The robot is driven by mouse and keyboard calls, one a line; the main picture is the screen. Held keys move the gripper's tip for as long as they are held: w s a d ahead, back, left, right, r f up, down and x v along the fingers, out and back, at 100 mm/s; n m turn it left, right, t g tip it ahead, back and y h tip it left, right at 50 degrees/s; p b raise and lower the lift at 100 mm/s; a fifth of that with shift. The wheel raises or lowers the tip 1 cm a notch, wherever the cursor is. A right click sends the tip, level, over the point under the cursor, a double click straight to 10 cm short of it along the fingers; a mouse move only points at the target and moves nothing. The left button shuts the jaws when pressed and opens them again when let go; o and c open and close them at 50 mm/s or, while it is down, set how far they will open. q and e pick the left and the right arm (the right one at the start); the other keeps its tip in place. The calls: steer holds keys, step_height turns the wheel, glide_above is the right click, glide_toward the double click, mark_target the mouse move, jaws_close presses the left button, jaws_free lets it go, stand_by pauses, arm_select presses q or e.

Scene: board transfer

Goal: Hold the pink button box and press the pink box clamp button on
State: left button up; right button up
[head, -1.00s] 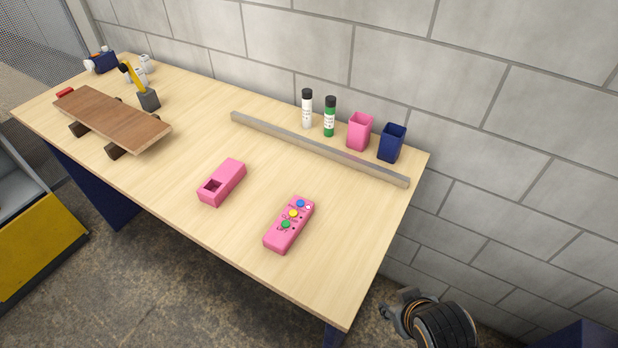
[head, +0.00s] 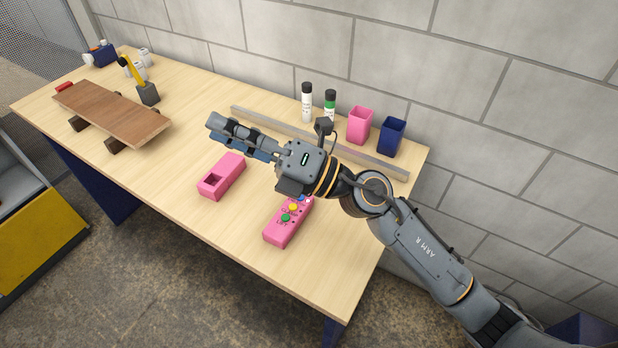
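A pink button box (head: 280,232) lies near the front edge of the table. Its yellow and green buttons show, and a little of its blue one; its far end is partly hidden by my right arm. A second pink box (head: 227,175) with a dark rectangular opening lies to its left. My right gripper (head: 238,138) is above the table, pointing left, with its fingers over the area behind the second pink box. It appears to touch neither box. Its fingers overlap from this angle, so their gap is unclear. My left gripper is out of view.
A metal bar (head: 390,170) lies along the back, with bottles (head: 307,103), a pink cup (head: 360,126) and a dark blue cup (head: 391,137) behind it. A wooden board (head: 112,112) rests on dark supports at the left. The table's middle left is clear.

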step_height(320, 180, down, 13)
steer(key=a+n+g+h, duration=0.1)
steer(key=n+g+h, duration=0.6)
steer(key=n+h, duration=0.25)
arm_select(q)
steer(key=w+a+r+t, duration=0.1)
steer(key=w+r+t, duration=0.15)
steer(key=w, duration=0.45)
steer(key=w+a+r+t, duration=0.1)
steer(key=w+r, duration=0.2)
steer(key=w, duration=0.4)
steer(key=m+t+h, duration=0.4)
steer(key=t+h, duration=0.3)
glide_toward(274, 233)
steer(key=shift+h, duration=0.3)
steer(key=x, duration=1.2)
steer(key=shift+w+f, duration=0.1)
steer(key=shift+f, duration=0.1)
arm_select(e)
steer(key=w+d+f+h, duration=0.3)
steer(key=d+h, duration=0.1)
steer(key=d, duration=0.2)
steer(key=w+d+f+n+t+h, duration=0.1)
steer(key=w+d+f+h, duration=0.2)
steer(key=d, duration=0.4)
steer(key=shift+w+t+h, duration=0.3)
steer(key=shift+w+h, duration=0.15)
steer(key=shift+h, duration=0.1)
